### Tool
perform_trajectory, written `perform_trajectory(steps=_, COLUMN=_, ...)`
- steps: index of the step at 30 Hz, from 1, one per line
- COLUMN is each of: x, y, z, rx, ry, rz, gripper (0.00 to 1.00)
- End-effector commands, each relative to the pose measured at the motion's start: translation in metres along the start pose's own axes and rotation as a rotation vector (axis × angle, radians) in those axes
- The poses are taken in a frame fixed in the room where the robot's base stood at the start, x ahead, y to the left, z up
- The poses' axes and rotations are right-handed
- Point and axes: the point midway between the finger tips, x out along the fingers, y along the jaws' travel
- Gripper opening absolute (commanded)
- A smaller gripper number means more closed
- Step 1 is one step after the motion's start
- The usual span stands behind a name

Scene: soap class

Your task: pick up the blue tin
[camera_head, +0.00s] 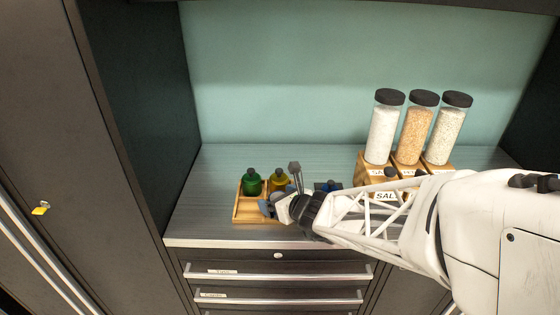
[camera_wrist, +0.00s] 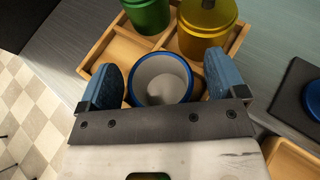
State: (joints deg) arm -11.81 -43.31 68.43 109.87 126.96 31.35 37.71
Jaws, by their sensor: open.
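The blue tin (camera_wrist: 188,72) shows in the wrist view as a lidless round pot with a blue rim and a pale, empty-looking inside. It stands in the wooden tray (camera_wrist: 92,60), between the two blue-padded fingers of my gripper (camera_wrist: 163,70). The fingers are open, one on each side of the tin, with little room beside it; I cannot tell whether either touches. In the head view my gripper (camera_head: 280,190) is over the tray (camera_head: 243,215) and hides most of the tin.
A lidded green tin (camera_head: 252,184) and a lidded yellow tin (camera_head: 279,181) stand in the tray, just beyond the blue tin. A blue round thing (camera_wrist: 314,98) lies on a dark pad (camera_wrist: 290,98) to the right. Tall jars (camera_head: 383,130) on wooden boxes stand farther right.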

Motion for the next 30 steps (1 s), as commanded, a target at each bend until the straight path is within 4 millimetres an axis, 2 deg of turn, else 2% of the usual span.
perform_trajectory(steps=8, x=-0.0002, y=0.0000, z=0.0000, rx=0.000, ry=0.000, rz=0.000, gripper=0.90)
perform_trajectory(steps=20, x=-0.0002, y=0.0000, z=0.0000, rx=0.000, ry=0.000, rz=0.000, gripper=0.30)
perform_trajectory(steps=30, x=-0.0010, y=-0.0001, z=0.0021, rx=0.000, ry=-0.001, rz=0.000, gripper=0.30)
